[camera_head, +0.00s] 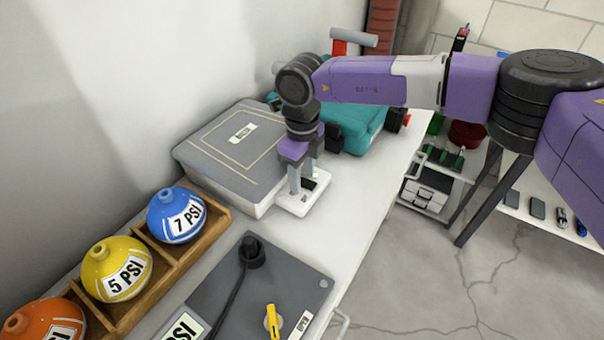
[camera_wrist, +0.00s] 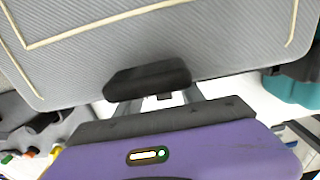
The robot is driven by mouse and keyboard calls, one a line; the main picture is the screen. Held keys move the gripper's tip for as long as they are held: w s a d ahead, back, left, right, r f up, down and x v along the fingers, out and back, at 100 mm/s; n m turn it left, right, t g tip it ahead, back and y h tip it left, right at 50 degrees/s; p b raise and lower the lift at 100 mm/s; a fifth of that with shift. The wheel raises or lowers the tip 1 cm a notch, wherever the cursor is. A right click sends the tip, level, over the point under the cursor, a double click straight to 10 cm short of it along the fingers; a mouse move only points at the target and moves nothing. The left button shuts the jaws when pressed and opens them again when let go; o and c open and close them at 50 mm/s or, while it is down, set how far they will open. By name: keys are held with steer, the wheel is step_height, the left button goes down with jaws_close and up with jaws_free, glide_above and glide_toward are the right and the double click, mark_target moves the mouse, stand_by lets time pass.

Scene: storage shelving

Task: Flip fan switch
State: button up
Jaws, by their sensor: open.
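A white switch base (camera_head: 298,205) with a small dark rocker (camera_head: 310,184) sits at the front right corner of a grey-topped box (camera_head: 215,150) on the white bench. My gripper (camera_head: 302,186) points down over this base, its two pale fingers apart and empty, with the rocker close beside or between them. I cannot tell whether the fingers touch it. In the wrist view, the grey ribbed box top (camera_wrist: 130,45) with its cream line fills the upper part. My purple gripper body hides most of the area below, and the rocker's position is unclear there.
A teal case (camera_head: 352,122) lies behind my gripper. A wooden rack (camera_head: 205,240) with blue, yellow and orange PSI balls stands at the left. A grey panel (camera_head: 285,270) with a black knob and yellow lever lies in front. Bench between is clear.

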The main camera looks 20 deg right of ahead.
jaws_close()
steer(key=shift+s+d+t, duration=0.1)
steer(key=shift+d+t, duration=0.05)
steer(key=shift+t, duration=0.15)
steer(key=shift+s+d+t+y+b, duration=0.15)
steer(key=shift+t+y+b, duration=0.25)
steer(key=shift+t+y, duration=0.4)
steer(key=shift+s+r+t, duration=0.1)
steer(key=shift+r+t, duration=0.05)
steer(key=shift+t, duration=0.15)
jaws_free()
